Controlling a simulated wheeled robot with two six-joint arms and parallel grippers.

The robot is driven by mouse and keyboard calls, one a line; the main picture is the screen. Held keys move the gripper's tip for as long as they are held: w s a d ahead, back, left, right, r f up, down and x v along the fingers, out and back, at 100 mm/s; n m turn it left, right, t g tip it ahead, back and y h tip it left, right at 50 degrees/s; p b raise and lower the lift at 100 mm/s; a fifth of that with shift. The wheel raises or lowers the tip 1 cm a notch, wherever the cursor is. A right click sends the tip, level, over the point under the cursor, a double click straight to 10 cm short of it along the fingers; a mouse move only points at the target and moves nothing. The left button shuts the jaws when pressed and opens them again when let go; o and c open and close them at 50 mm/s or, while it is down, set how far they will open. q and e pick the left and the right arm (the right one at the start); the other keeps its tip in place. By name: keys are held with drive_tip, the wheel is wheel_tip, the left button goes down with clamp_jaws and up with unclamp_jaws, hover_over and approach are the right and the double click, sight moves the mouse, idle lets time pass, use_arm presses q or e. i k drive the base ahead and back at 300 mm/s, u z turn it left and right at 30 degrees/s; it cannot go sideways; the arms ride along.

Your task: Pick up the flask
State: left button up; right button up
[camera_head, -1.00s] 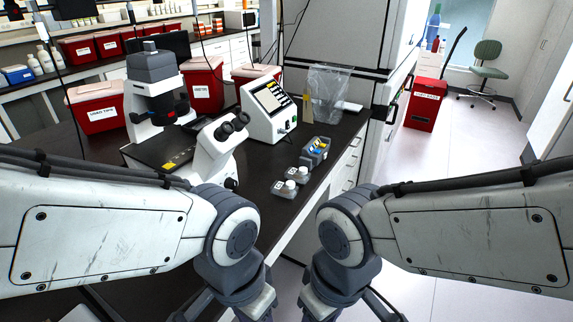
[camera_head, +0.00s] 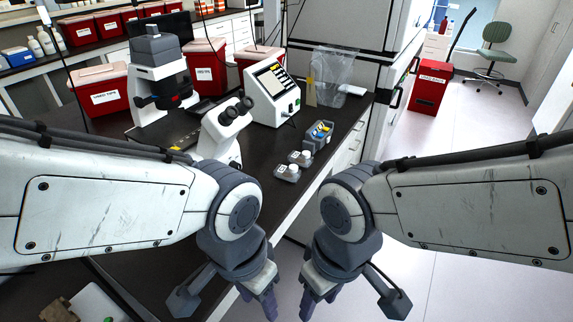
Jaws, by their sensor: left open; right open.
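I see no object that I can surely call the flask. Two small grey items with white caps, a nearer one (camera_head: 287,173) and a farther one (camera_head: 301,158), lie near the bench's right edge and may be flasks; their shape is too small to tell. My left gripper (camera_head: 264,298) is open and empty at the bottom middle, near the bench's edge and well short of these items. My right gripper (camera_head: 309,298) is open and empty beside it, over the pale floor. Both grippers point down, and their fingertips are close to the lower picture edge.
A grey box with coloured contents (camera_head: 318,136) stands behind the capped items. A white microscope (camera_head: 221,132), a device with a screen (camera_head: 273,92) and a clear bag (camera_head: 333,72) stand on the dark bench. Red bins (camera_head: 104,92) line its back.

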sight(303, 159)
drive_tip(key=z, duration=0.45)
drive_tip(key=k, duration=0.55)
drive_tip(key=z, duration=1)
drive_tip(key=i, duration=1.2)
drive_tip(key=u, duration=0.4)
drive_tip(key=i, duration=0.75)
drive_tip(key=u, duration=1.3)
drive_tip(key=i, duration=0.55)
drive_tip(key=u, duration=0.55)
